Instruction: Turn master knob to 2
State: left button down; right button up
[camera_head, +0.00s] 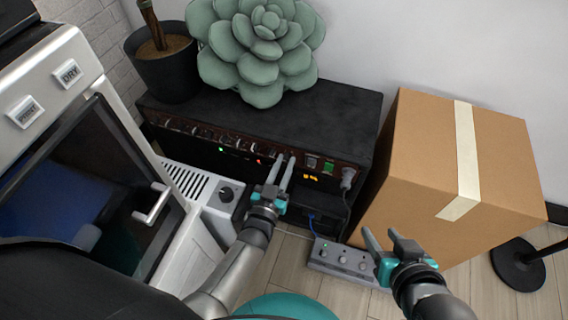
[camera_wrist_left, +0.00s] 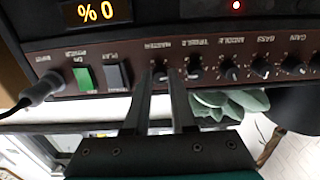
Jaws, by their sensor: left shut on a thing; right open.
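The amplifier (camera_head: 330,115) is a black unit with a row of knobs along its brown front panel. In the left wrist view the panel appears upside down, with the master knob (camera_wrist_left: 159,75) beneath its label. My left gripper (camera_head: 286,159) is at the panel. In the wrist view its two fingers (camera_wrist_left: 158,80) are on either side of the master knob, shut on it. The fingers partly hide the knob, so I cannot read its setting. The panel's orange display (camera_wrist_left: 95,12) reads 0 %. My right gripper (camera_head: 381,234) is open and empty above a grey pedal box (camera_head: 342,260).
A succulent (camera_head: 258,50) and a potted plant (camera_head: 163,70) stand on the amplifier. A cardboard box (camera_head: 425,150) is close on the right. A white oven-like machine (camera_head: 45,80) is on the left. A cable plug (camera_wrist_left: 42,90) sticks out beside the panel switches.

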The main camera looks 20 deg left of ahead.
dwell(0.4)
pick_arm(q)
jog(key=c, duration=0.7)
grip_release()
jog(key=shift+c, duration=0.2)
jog(key=shift+s, duration=0.1)
jog(key=shift+s+p, duration=0.45)
jog(key=shift+s, duration=0.45)
jog(key=s+p, duration=0.3)
jog(key=s, duration=1)
jog(key=shift+s+a, duration=0.15)
jog(key=shift+a, duration=0.15)
pick_arm(e)
jog(key=s+d+f+g+h, duration=0.2)
jog(key=s+d+f+g, duration=0.1)
jog(key=s+d+g, duration=0.1)
jog(key=shift+d+m+g, duration=0.3)
jog(key=shift+d, duration=0.15)
pick_arm(q)
jog(key=shift+s, duration=0.1)
pick_arm(e)
jog(key=shift+s+f, duration=0.1)
jog(key=shift+s, duration=0.1)
